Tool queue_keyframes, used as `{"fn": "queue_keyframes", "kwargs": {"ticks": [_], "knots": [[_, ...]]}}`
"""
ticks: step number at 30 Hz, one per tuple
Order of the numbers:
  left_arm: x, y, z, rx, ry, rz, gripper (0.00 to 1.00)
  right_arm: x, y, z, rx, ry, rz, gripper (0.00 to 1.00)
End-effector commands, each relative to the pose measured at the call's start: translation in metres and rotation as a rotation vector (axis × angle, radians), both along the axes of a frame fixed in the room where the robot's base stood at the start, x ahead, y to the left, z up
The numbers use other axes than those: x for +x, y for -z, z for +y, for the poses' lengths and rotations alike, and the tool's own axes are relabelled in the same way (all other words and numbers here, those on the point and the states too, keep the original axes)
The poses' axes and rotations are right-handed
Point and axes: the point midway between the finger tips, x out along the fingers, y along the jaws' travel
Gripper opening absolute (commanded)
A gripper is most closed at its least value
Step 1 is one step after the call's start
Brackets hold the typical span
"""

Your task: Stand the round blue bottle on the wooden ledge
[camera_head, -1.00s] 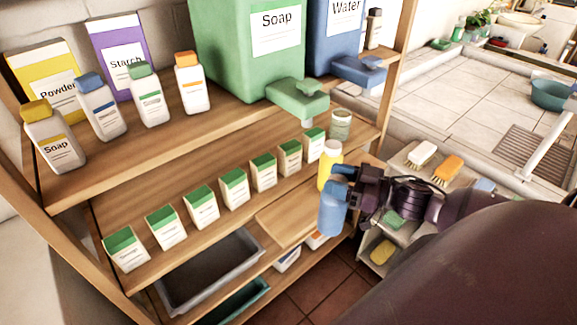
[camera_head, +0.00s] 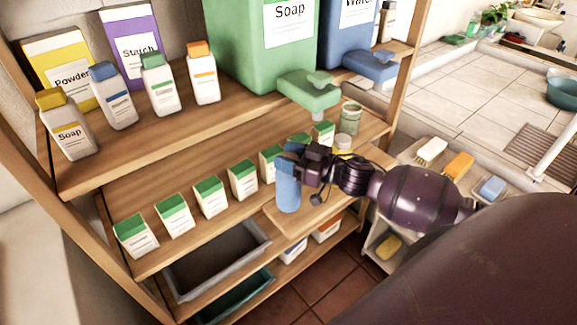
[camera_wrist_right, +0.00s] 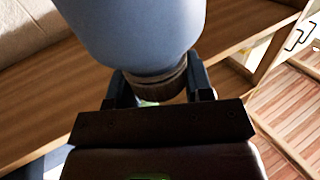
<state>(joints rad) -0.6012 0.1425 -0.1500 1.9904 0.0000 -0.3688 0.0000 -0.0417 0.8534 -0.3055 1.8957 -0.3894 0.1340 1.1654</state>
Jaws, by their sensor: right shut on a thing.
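The round blue bottle (camera_head: 287,190) hangs upright below my right gripper (camera_head: 293,153) in the head view. This gripper is shut on the bottle's neck. In the right wrist view, the bottle (camera_wrist_right: 135,28) fills the top middle, with its neck between the two fingers (camera_wrist_right: 160,88). The wooden ledge (camera_head: 318,213) juts out from the middle shelf, behind and below the bottle in the picture. The bottle overlaps the ledge's left part; I cannot tell whether its base touches it. My left gripper is not in view.
Several green-topped boxes (camera_head: 210,198) line the middle shelf behind the bottle. A glass jar (camera_head: 349,118) and a partly hidden yellow bottle (camera_head: 342,143) stand near its right end. Grey (camera_head: 215,278) and teal (camera_head: 235,298) bins sit below. The ledge's right part looks bare.

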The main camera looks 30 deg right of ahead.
Motion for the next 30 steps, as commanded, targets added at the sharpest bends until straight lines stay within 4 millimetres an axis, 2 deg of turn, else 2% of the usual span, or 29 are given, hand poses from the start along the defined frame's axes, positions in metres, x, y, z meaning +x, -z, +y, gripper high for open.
{"fn": "queue_keyframes", "kwargs": {"ticks": [9,18,19,24,30], "knots": [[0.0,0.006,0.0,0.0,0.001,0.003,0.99,0.0,0.033,0.0,0.001,0.001,0.0,0.0],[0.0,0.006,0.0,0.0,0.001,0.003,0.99,0.0,0.034,0.0,0.0,-0.001,-0.001,0.0],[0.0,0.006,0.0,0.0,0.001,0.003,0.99,0.0,0.035,0.0,-0.001,0.0,0.001,0.48],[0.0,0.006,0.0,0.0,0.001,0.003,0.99,0.0,0.035,0.0,-0.001,0.0,0.001,0.72],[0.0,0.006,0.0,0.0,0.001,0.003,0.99,0.0,0.035,0.0,-0.001,0.0,0.001,0.72]]}}
